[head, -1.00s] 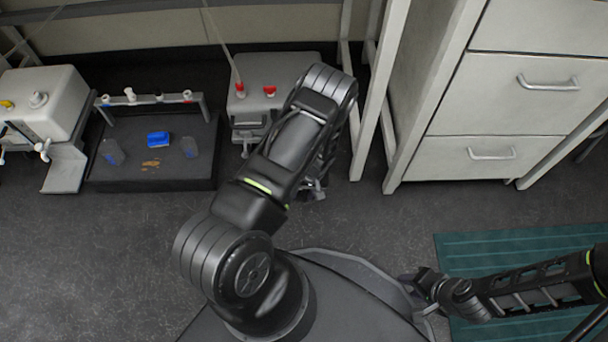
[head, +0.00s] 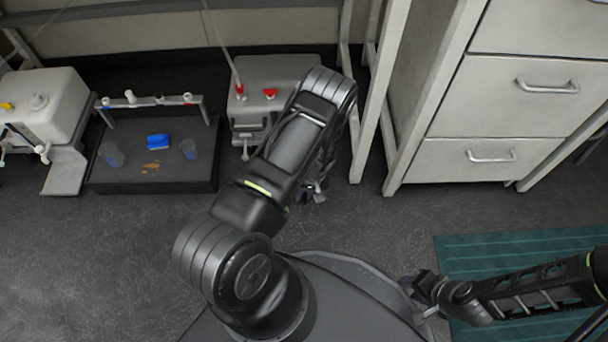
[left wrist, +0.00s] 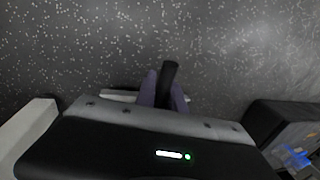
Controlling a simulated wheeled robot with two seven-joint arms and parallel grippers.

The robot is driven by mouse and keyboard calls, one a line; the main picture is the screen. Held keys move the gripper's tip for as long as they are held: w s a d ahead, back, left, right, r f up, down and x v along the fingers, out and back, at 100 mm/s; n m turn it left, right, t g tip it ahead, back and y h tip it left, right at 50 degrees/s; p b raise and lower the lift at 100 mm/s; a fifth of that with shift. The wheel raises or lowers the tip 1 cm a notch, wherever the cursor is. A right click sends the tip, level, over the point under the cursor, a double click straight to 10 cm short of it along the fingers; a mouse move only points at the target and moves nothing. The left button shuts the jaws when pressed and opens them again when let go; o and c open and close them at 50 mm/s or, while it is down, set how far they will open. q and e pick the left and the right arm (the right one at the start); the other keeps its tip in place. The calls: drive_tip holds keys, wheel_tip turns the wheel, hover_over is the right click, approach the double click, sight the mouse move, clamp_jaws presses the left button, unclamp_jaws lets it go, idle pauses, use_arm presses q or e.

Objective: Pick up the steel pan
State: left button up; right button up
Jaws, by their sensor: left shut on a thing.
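My left gripper (head: 308,193) is low over the floor, mostly hidden behind its own arm in the head view. In the left wrist view its two grey-purple fingers (left wrist: 163,92) are shut on a black bar, which looks like the handle of the steel pan (left wrist: 169,72). A thin pale edge shows beside the fingers, but I cannot tell whether it is the pan's rim. The pan's body is hidden. My right gripper (head: 420,290) is at the lower right, beside my base, too small and dark to tell its opening.
A dark shaker tray (head: 150,182) with two beakers and a blue item stands at the left, beside a white machine (head: 45,100). A grey box (head: 275,75) with red knobs is behind my left arm. White drawers (head: 500,110) stand right, a teal mat (head: 520,245) below.

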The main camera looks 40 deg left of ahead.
use_arm(q)
clamp_jaws()
idle(0.8)
drive_tip(key=shift+r+p, duration=0.35)
drive_tip(key=shift+r, duration=0.15)
wheel_tip(320, 180, up, 3)
drive_tip(key=shift+r+p, duration=0.1)
drive_tip(key=shift+p, duration=0.8)
drive_tip(key=s+a+p, duration=0.1)
drive_tip(key=s+p, duration=0.1)
drive_tip(key=s, duration=0.7)
drive_tip(key=s+a+p, duration=0.2)
drive_tip(key=s, duration=0.6)
drive_tip(key=shift+s+a+f, duration=0.3)
drive_tip(key=shift+s+f, duration=0.05)
